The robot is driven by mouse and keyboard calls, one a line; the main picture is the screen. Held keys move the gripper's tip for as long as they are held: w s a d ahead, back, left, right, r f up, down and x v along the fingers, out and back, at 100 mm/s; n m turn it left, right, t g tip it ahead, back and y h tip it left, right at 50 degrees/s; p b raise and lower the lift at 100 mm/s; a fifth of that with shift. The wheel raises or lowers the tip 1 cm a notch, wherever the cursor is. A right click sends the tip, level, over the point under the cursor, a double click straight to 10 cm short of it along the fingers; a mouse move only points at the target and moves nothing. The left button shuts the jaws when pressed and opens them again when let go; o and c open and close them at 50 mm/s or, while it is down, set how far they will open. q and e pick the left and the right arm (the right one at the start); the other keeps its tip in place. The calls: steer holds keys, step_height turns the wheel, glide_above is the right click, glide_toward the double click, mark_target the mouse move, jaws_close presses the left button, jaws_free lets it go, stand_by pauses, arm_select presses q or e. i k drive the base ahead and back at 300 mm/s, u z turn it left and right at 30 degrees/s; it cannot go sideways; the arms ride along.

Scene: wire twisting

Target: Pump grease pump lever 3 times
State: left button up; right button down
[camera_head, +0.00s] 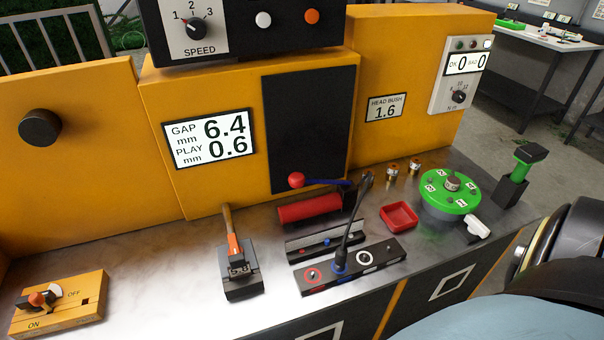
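A red cylinder (309,208) lies on the metal bench in front of the black panel; it looks like the grease pump. A blue lever (327,183) with a red ball knob (296,180) at its left end runs roughly level above the cylinder. The lever's right end meets a dark mount behind the upright black rod, partly hidden. Neither of my grippers shows in the head view. Dark, rounded parts at the lower right look like my own arm, with no fingers visible.
A black stand with a tall rod (352,225) stands just in front of the cylinder. A red tray (399,216) and green round fixture (449,193) are to the right. The bench's left-middle is clear.

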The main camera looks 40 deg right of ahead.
mark_target(296, 179)
steer(key=u, duration=1.9)
steer(key=k, duration=1)
steer(key=z, duration=2)
